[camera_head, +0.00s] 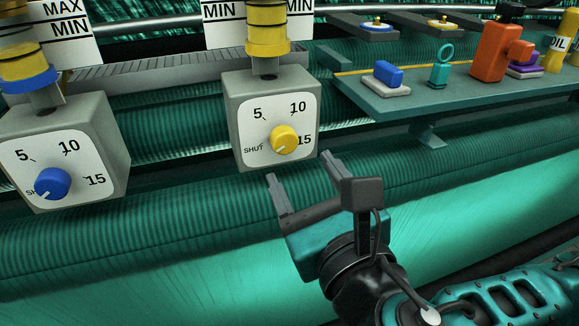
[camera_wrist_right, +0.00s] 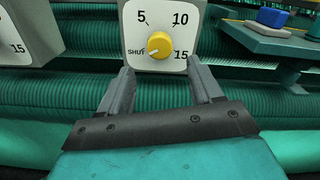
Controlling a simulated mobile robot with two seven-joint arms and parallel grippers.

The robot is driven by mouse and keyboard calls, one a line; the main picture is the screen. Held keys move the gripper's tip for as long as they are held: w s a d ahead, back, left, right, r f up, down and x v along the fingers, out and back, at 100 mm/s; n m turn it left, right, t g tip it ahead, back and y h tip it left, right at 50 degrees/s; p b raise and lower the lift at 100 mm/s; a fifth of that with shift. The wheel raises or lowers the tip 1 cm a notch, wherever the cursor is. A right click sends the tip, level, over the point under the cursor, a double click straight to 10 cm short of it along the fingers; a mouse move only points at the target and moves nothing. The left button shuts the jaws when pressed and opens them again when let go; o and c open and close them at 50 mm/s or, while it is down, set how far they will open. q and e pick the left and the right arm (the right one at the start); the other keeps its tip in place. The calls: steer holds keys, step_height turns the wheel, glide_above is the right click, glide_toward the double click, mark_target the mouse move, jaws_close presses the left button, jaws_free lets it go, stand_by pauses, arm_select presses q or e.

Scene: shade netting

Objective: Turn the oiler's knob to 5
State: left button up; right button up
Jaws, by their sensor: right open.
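The oiler with the yellow knob is a grey box (camera_head: 242,110) with a white dial marked SHUT, 5, 10 and 15. Its yellow knob (camera_head: 284,139) has a white pointer aimed at the lower left, toward SHUT. The knob also shows in the right wrist view (camera_wrist_right: 158,45). A second grey oiler (camera_head: 112,133) at the left has a blue knob (camera_head: 52,183), its pointer also toward SHUT. My right gripper (camera_head: 302,168) is open and empty, in front of and slightly below the yellow knob, apart from it. My left gripper is not in view.
A teal shelf (camera_head: 395,104) at the right holds a blue block (camera_head: 389,73), a teal ring-topped piece (camera_head: 439,68), an orange can (camera_head: 494,52) and a yellow oil bottle (camera_head: 560,42). Ribbed green rollers run behind the oilers. The space between gripper and dial is clear.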

mark_target(287, 147)
steer(key=x, duration=0.5)
steer(key=shift+r, duration=0.1)
steer(key=shift+x, duration=0.75)
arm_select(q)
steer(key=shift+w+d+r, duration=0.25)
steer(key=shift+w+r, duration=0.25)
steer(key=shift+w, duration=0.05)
arm_select(e)
steer(key=c, duration=0.3)
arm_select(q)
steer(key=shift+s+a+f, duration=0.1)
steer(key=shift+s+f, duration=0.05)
arm_select(e)
steer(key=c, duration=0.8)
